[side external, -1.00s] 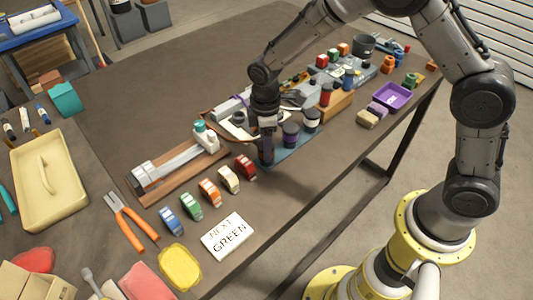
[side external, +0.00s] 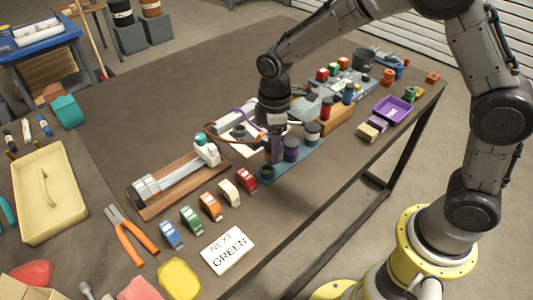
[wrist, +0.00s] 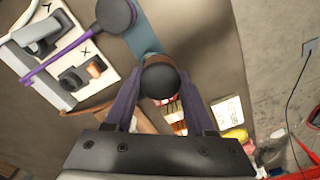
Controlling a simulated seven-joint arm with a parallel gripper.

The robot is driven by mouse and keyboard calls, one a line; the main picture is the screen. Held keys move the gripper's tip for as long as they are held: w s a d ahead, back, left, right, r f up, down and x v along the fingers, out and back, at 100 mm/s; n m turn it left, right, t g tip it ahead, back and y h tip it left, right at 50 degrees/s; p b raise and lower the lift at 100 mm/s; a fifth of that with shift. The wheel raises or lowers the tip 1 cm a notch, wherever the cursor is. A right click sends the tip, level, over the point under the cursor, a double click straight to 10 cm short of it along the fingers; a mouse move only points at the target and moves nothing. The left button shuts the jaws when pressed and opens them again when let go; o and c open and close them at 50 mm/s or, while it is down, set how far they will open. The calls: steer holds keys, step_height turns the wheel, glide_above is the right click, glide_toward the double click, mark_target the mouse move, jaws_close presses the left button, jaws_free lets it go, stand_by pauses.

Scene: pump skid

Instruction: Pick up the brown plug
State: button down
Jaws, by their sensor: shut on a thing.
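The brown plug (wrist: 160,80) shows in the wrist view as a dark round top with a little brown below it, between my two fingers. My gripper (side external: 275,153) is shut on it and holds it just above the blue strip (side external: 297,163), over a short dark ring-shaped holder (side external: 266,173) at the strip's near left end. In the wrist view my gripper (wrist: 160,88) has a finger on each side of the plug. The fingers and wrist hide most of the plug in the side view.
A white board (wrist: 60,55) with sockets marked with letters lies behind, crossed by a purple lead (wrist: 62,55). A wooden clamp base (side external: 180,180) and coloured blocks (side external: 211,205) are to the left.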

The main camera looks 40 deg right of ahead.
steer(key=s+d+r, duration=0.3)
steer(key=s+r, duration=0.4)
steer(key=s, duration=0.4)
steer(key=shift+s+r, duration=0.2)
steer(key=shift+s, duration=0.2)
steer(key=shift+s, duration=0.1)
